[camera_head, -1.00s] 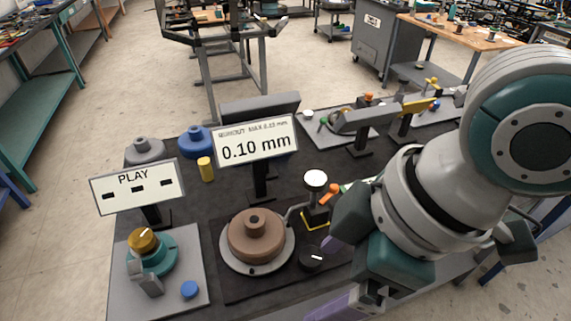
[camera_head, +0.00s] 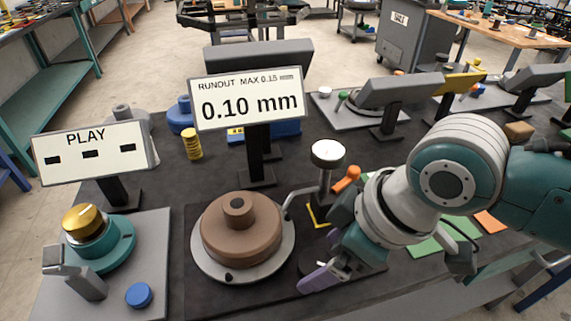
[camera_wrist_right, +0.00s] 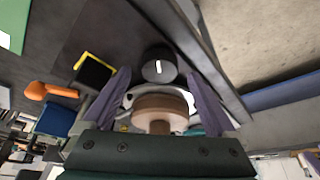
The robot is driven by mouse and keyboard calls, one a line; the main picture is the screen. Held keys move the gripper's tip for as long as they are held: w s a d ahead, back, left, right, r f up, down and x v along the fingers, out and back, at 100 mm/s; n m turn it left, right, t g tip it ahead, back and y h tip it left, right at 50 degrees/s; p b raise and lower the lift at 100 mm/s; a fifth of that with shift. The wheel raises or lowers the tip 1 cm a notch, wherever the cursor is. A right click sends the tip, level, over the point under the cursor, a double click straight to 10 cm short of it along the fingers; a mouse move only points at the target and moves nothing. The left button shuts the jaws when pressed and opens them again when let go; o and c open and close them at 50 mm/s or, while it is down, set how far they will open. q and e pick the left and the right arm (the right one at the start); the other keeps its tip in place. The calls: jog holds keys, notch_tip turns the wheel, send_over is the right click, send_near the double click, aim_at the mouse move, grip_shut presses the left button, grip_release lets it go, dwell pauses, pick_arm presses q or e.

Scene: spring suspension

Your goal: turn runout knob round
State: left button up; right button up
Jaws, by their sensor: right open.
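The runout display (camera_head: 249,100) reads "RUNOUT MAX 0.15" and "0.10 mm" in the head view. In front of it a brown stepped disc (camera_head: 228,243) sits on a light round plate. The small black runout knob (camera_wrist_right: 159,68) with a white mark shows in the right wrist view, near the line between my fingertips and touching neither. My left gripper is not in view.
The PLAY display (camera_head: 93,155), a gold knob (camera_head: 85,222) and a blue button (camera_head: 139,295) are at left. A yellow stack (camera_head: 192,144) stands behind the disc.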

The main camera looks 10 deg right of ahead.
jog(key=shift+x, duration=1.05)
jog(key=shift+c, duration=0.3)
